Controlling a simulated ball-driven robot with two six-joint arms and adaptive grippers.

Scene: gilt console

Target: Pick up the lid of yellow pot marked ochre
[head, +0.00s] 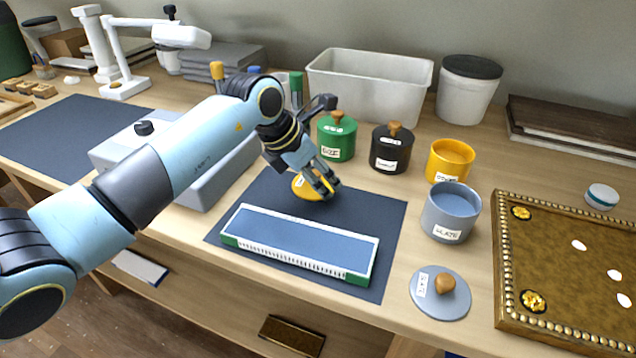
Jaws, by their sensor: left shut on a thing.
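The yellow pot (450,161) stands open at the right of the row of pots, its label partly hidden by the grey pot. Its yellow lid (301,188) is over the dark mat, away from the pot, partly covered by my left gripper (324,190). My left gripper is shut on the lid, fingers pointing down. The lid's knob is hidden between the fingers. I cannot tell whether the lid touches the mat or is just above it. My right gripper is not in view.
A blue-grey tray-like block (300,240) lies in front on the dark mat (385,215). Green (337,142) and black (390,150) lidded pots stand behind. The open grey pot (450,213), its lid (441,296) and a gilt panel (575,270) are at right.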

